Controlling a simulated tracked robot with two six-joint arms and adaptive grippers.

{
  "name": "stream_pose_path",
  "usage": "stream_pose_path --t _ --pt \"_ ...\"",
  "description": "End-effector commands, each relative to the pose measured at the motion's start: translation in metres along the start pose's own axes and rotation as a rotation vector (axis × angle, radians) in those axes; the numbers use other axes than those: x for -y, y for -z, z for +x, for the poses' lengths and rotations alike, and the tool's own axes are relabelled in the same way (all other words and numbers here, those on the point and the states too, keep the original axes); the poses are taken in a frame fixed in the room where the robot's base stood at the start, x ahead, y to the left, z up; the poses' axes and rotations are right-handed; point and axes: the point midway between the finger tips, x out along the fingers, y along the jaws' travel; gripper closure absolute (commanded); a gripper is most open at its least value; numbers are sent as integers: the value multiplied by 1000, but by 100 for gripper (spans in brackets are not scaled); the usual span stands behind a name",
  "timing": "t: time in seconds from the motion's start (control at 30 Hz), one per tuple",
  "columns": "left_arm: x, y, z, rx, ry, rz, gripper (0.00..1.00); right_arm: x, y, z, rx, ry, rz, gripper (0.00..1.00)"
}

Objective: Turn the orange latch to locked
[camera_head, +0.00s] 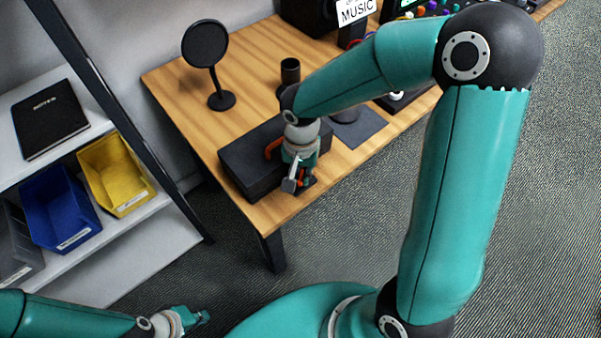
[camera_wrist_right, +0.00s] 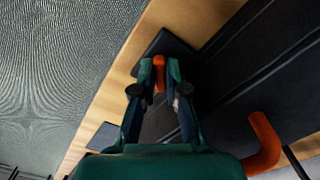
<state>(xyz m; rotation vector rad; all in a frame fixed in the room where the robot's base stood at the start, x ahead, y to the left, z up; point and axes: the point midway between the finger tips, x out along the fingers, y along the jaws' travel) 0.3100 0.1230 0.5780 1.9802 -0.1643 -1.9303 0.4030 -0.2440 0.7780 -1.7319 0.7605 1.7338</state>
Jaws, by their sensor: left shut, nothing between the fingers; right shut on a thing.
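A black case (camera_head: 243,163) lies on the wooden desk near its front left corner. The orange latch (camera_wrist_right: 159,74) shows as a small orange piece between the fingertips of my right gripper (camera_wrist_right: 160,70) in the right wrist view. That gripper is shut on it, and its fingers hide most of it. A larger curved orange part (camera_wrist_right: 265,140) stands on the case. My left gripper (camera_head: 196,318) is shut and empty, low at the left, away from the desk.
A pop filter on a stand (camera_head: 205,45) and a dark cup (camera_head: 290,71) stand behind the case. A dark pad (camera_head: 358,128) lies to its right. A shelf (camera_head: 150,208) at the left holds a blue bin (camera_head: 60,205), a yellow bin (camera_head: 117,175) and a black notebook (camera_head: 48,118).

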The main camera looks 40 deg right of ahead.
Motion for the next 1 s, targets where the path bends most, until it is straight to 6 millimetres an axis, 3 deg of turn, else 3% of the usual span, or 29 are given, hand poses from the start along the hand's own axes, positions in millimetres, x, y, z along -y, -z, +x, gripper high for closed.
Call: stream_pose_path --t 0.47,1.0 --pt "2 0 5 0 0 0 100 0 0 0 -1 2 -130 100" --pt "4 0 12 0 0 0 100 -2 1 -1 -2 3 -595 100"
